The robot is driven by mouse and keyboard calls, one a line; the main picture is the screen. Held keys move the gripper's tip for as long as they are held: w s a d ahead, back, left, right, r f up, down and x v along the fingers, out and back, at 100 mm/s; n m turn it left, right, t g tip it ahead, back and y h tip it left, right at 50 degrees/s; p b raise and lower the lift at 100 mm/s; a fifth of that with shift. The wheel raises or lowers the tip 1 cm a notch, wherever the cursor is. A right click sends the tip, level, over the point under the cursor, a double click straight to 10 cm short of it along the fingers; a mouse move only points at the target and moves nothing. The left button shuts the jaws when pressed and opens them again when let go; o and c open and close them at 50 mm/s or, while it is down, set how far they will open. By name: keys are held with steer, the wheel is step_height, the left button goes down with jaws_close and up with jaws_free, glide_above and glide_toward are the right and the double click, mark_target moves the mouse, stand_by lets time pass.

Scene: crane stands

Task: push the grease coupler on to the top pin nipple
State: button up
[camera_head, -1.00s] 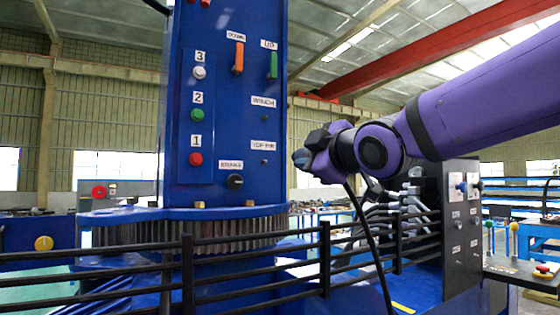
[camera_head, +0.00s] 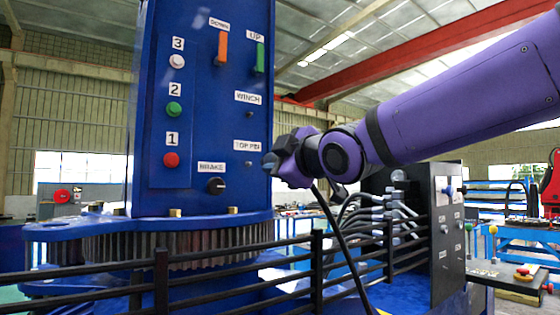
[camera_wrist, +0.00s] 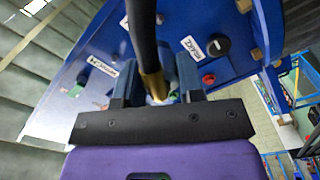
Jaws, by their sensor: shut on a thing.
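The blue column carries a small dark top pin nipple (camera_head: 248,163) just below its TOP PIN label (camera_head: 247,146). My gripper (camera_head: 270,163) is just right of this nipple in the head view, by the panel's right edge; a small gap shows between them. In the wrist view my gripper (camera_wrist: 158,80) is shut on the brass grease coupler (camera_wrist: 151,86), with a black hose (camera_wrist: 142,35) running from it. The coupler's mouth is hidden in the head view. Whether it touches the nipple cannot be told.
The winch nipple (camera_head: 249,114) sits above, and the black brake knob (camera_head: 215,186) lower left. Buttons and levers fill the panel. Black railings (camera_head: 290,240) cross in front of the toothed ring (camera_head: 190,247). A dark valve cabinet (camera_head: 446,230) stands right. The hose hangs below my gripper.

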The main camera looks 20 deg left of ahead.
mark_target(251, 164)
steer(key=shift+x, duration=2.5)
steer(key=shift+x, duration=1)
steer(key=o, duration=1.1)
steer(key=shift+c, duration=0.2)
steer(key=shift+v, duration=2.5)
